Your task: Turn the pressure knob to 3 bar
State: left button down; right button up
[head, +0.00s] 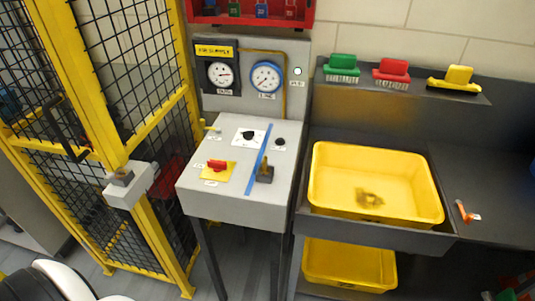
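A grey control console (225,208) stands in the middle of the head view. A black knob (248,135) sits on a white plate on its sloped top; its pointer setting is too small to read. A smaller black knob or button (279,142) is to its right. A white-faced gauge (221,74) and a blue-rimmed gauge (266,78) are on the upright panel behind; their readings are too small to make out. Which control is the pressure knob cannot be read from the labels. Neither of my grippers is in view.
A red handle (217,165) on a yellow plate, a blue strip (258,160) and a dark lever with a brass-coloured stem (265,173) share the console top. A yellow mesh fence (160,125) stands left; a yellow tub (325,195) sits on the bench to the right.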

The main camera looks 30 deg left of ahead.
aim_at(249, 135)
jog(key=i+l+u, duration=0.15)
jog(key=l, duration=0.2)
jog(key=i+l+u, duration=0.2)
jog(key=l+u, duration=0.15)
jog(key=l, duration=0.3)
jog(key=i+l+u, duration=0.2)
jog(key=l, duration=0.2)
jog(key=k, duration=0.1)
